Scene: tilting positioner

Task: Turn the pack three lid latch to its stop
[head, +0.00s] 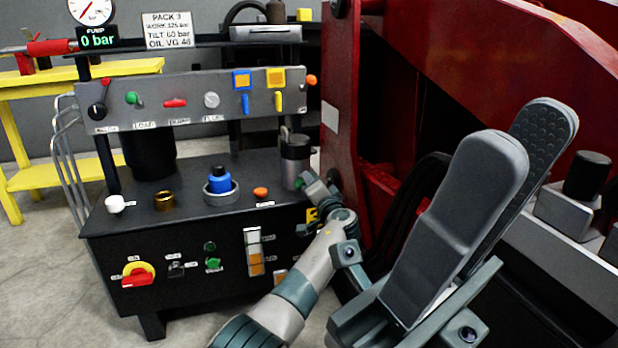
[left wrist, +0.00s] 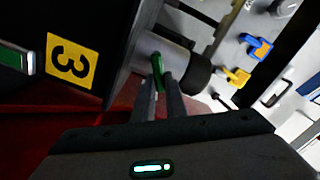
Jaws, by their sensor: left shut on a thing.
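My left gripper (head: 318,188) reaches to the right side of the dark hydraulic pack (head: 185,220), beside a grey canister with a dark top (head: 296,158). In the left wrist view, my left gripper (left wrist: 160,80) has its two fingers closed on a small green latch lever (left wrist: 158,70). The lever stands against a grey cylinder (left wrist: 165,52) with a black end. A yellow label reading 3 (left wrist: 72,68) is on the dark panel beside it. In the head view the fingers largely hide the lever. My right gripper (head: 524,150) is close to the camera, its fingers apart and empty.
A control panel (head: 195,98) with knobs and switches stands over the pack top. A blue-capped filler (head: 219,180) and brass fitting (head: 164,201) stand on it. A red machine frame (head: 345,90) rises close to the right. A yellow bench (head: 85,70) is behind left.

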